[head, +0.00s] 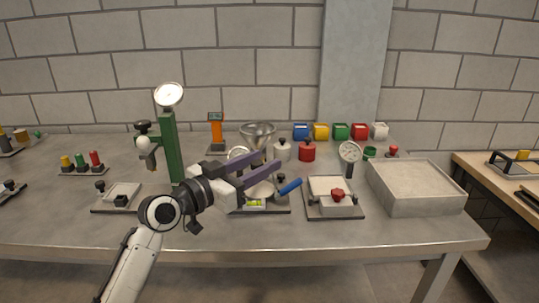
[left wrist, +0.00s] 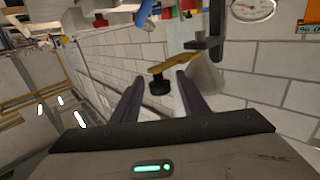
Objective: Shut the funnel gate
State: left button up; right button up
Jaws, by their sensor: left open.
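The grey metal funnel (head: 258,133) stands toward the back of the table in the head view, its lower part hidden by my left gripper (head: 268,163). The gripper is open, its two dark purple fingers pointing right in front of the funnel. In the left wrist view, a brass-yellow lever (left wrist: 175,64) with a black knob (left wrist: 160,86) runs beside a pale tapered body, which looks like the funnel (left wrist: 206,76). The knob appears between the open fingers of the left gripper (left wrist: 159,76); I cannot tell whether they touch it. My right gripper is not in view.
A green column with a dial (head: 168,140) stands left of the gripper. A tilting bed with a blue handle (head: 290,187) lies below the fingers. White and red weights (head: 307,151) stand right of the funnel. A large sand tray (head: 415,200) is at the right.

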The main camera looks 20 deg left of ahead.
aim_at(261, 162)
pick_arm(q)
jog(key=shift+x, duration=1.65)
grip_shut()
